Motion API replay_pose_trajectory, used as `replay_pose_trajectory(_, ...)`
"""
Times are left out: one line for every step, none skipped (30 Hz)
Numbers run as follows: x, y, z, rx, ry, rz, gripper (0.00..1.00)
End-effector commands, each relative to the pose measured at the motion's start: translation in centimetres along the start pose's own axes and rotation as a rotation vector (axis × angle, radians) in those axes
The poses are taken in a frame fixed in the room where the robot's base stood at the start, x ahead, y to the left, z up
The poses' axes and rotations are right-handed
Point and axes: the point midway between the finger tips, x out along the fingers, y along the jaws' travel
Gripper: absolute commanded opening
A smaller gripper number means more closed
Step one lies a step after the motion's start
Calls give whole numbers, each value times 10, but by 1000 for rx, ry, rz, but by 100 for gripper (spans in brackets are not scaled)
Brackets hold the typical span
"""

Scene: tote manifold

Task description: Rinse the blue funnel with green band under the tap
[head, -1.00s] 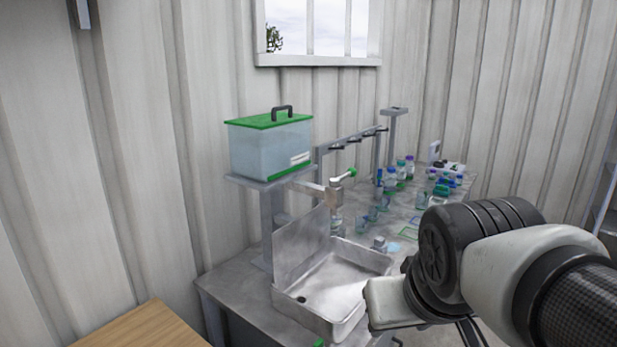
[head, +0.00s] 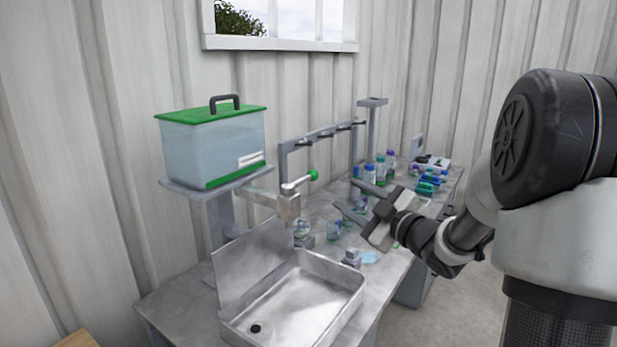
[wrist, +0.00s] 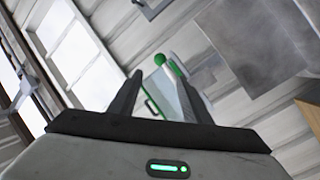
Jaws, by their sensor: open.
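The tap (head: 289,206) has a lever with a green knob (head: 313,175) and stands over the back of the metal sink (head: 345,304). My gripper (head: 345,195) is open and empty, to the right of the tap, above the bench, with its fingers pointing left. In the wrist view my gripper's fingers (wrist: 159,74) are spread with nothing held, and a green knob (wrist: 160,60) shows beyond them. I cannot make out the blue funnel with green band; small glassware near and behind my gripper is partly hidden.
A water tank with a green lid (head: 212,148) sits on a raised shelf behind the sink. Several bottles (head: 380,170) stand farther back. The sink basin looks empty. A pale blue patch (head: 370,257) lies on the bench.

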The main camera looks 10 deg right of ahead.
Motion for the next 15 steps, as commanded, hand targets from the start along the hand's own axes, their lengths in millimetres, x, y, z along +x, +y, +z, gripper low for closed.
replay_pose_trajectory(9, 0, -2, 1, 3, -3, 44)
replay_pose_trajectory(14, 0, -2, 2, 2, -3, 44)
replay_pose_trajectory(22, 0, -2, 1, 2, -2, 44)
replay_pose_trajectory(29, 0, -2, 1, 2, -3, 44)
replay_pose_trajectory(36, 0, -2, 1, 3, -3, 44)
replay_pose_trajectory(44, 0, -2, 2, 1, -2, 44)
replay_pose_trajectory(51, 0, -2, 3, 2, -2, 44)
replay_pose_trajectory(58, 0, -2, 2, 2, -2, 44)
replay_pose_trajectory(67, 0, -2, 2, 1, -2, 44)
replay_pose_trajectory(73, 0, -2, 2, 2, -1, 44)
replay_pose_trajectory(80, 0, -2, 2, 1, -2, 44)
replay_pose_trajectory(89, 0, -2, 2, 1, -2, 44)
replay_pose_trajectory(95, 0, -2, 3, 1, -1, 44)
replay_pose_trajectory(102, 0, -2, 3, 0, -1, 44)
replay_pose_trajectory(110, 0, -2, 3, 1, -1, 44)
